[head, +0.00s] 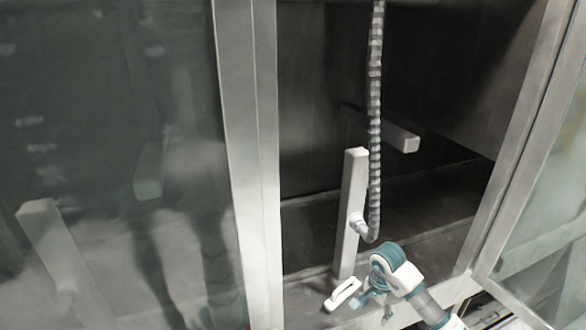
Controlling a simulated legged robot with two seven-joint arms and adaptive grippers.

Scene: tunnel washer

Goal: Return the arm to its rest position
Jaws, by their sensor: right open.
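My right arm comes in from the lower right in the head view. Its gripper (364,304), white and teal, is open and appears empty. It is low in front of the washer opening, near the bottom sill. A pale upright bar (351,210) stands just above and behind it in the picture; I cannot tell how far apart they are. My left gripper is not in view.
A ribbed hose (375,110) hangs down to the upright bar. Another pale bar (390,130) is deeper in the dark chamber. A reflective glass panel (110,130) fills the left, and a framed glass panel (545,225) stands at right. The chamber floor (430,205) looks clear.

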